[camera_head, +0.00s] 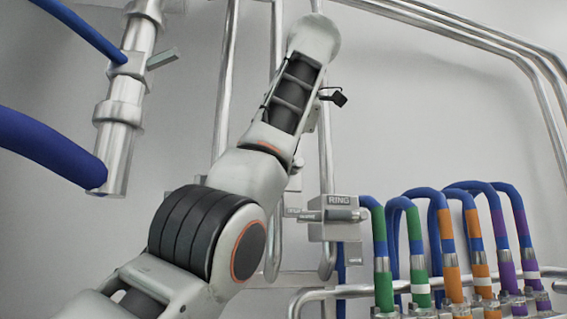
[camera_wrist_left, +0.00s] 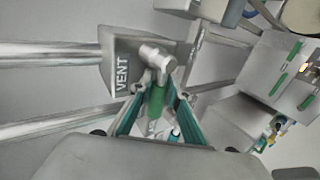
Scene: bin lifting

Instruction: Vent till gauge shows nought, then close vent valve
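The vent valve block (camera_wrist_left: 128,62), labelled VENT, shows in the left wrist view with a silver knob-like stem and a green handle (camera_wrist_left: 157,100) pointing down the picture. My left gripper (camera_wrist_left: 161,93) has its teal fingers spread on either side of the handle, with a gap visible; contact cannot be told. In the head view my left arm rises from the lower left, and its gripper is hidden. A round dial-like thing (camera_wrist_left: 301,14), cut by the upper right edge of the wrist view, may be the gauge; no reading is visible. My right gripper is not in view.
A block labelled RING (camera_head: 339,232) stands right of my arm. Several blue hoses with green, orange and purple bands (camera_head: 445,240) stand at the lower right. Metal pipes (camera_head: 226,85) run along the wall. A grey panel with green strips (camera_wrist_left: 280,70) is right in the wrist view.

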